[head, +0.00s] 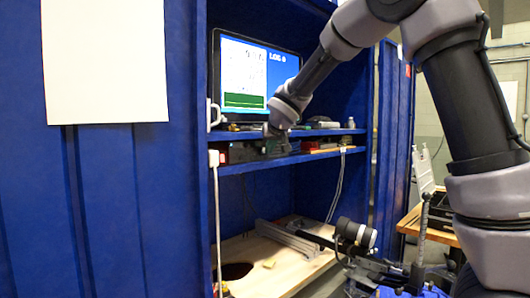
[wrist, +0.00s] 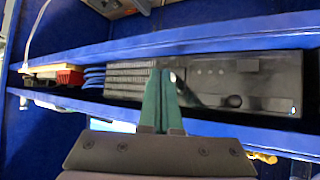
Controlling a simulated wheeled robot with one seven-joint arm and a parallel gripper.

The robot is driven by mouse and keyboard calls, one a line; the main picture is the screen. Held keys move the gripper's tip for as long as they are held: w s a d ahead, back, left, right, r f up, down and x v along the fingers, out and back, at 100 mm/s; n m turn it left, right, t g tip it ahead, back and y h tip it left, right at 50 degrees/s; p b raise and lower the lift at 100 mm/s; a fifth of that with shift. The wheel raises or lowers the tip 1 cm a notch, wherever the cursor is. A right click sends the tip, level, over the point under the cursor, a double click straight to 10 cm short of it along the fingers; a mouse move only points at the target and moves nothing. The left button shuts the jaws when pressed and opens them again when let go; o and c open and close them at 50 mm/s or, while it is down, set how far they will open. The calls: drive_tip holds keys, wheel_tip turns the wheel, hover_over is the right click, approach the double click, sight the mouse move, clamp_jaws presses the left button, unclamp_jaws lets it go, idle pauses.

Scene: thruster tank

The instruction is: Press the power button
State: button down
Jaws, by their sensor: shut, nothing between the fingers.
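A black device (wrist: 270,70) lies on the narrow shelf in the wrist view, with a ribbed section, a round dark knob (wrist: 234,101) and a tiny pale light or mark (wrist: 293,110) on its face. I cannot tell for sure which of these is the power button. My gripper (wrist: 164,74) has its two teal fingers shut together and empty. The fingertips overlap the device's face near the end of the ribbed part; whether they touch it is unclear. In the head view my gripper (head: 268,132) is at the shelf, partly covering the device (head: 243,152).
A monitor (head: 255,77) stands on the upper blue shelf. Blue cables (wrist: 94,76) and a red item (wrist: 69,77) lie beside the device. Blue shelf edges run close above and below it. A wooden board (head: 270,272) lies lower down.

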idle(0.5)
drive_tip(key=shift+s+d, duration=0.45)
drive_tip(key=shift+s, duration=0.05)
drive_tip(key=s+d, duration=0.3)
drive_tip(key=shift+s+d, duration=0.25)
drive_tip(key=shift+d, duration=0.05)
idle(0.3)
idle(0.4)
